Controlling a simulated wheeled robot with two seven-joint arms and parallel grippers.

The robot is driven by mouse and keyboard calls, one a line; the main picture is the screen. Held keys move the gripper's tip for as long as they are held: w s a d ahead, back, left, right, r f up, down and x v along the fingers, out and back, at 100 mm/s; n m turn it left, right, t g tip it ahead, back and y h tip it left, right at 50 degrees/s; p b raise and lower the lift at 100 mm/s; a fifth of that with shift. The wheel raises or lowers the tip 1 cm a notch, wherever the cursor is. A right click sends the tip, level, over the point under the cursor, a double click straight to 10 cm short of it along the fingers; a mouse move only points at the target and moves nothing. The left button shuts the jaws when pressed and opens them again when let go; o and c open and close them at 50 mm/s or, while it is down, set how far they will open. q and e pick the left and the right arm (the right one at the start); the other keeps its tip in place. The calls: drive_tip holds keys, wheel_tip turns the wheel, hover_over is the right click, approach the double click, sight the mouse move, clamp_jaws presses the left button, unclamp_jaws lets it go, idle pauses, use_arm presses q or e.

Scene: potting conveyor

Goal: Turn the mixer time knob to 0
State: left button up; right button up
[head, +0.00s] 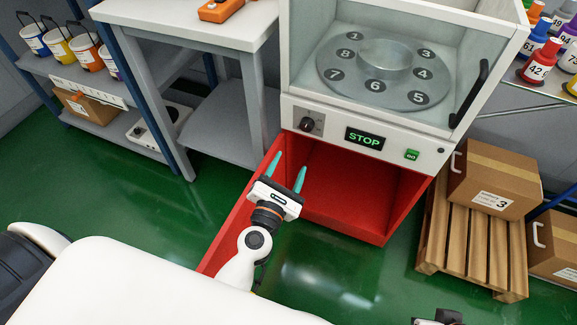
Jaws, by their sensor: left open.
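The mixer (345,118) stands at the upper middle. Its time knob (308,124) is a small black dial at the left of the white front panel. The knob's scale is too small to read. Right of it a dark display (364,138) shows STOP in green, and farther right is a green button (411,155). My left gripper (290,164) is open and empty, its two teal fingers pointing up toward the panel. It appears below and slightly left of the knob, apart from it. My right gripper's fingers are not visible.
The mixer has a red base (380,215) with an open recess. A clear-walled chamber holds a numbered disc (400,100). A grey table (190,25) stands left. Green floor lies between.

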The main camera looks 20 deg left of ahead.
use_arm(q)
drive_tip(key=m, duration=0.7)
drive_tip(key=m+h+b, duration=0.1)
drive_tip(key=m+b, duration=0.1)
drive_tip(key=m, duration=2.2)
approach(305, 128)
drive_tip(key=w, duration=0.1)
drive_tip(key=w+b, duration=0.1)
drive_tip(key=w, duration=0.6)
drive_tip(key=shift+w, duration=0.35)
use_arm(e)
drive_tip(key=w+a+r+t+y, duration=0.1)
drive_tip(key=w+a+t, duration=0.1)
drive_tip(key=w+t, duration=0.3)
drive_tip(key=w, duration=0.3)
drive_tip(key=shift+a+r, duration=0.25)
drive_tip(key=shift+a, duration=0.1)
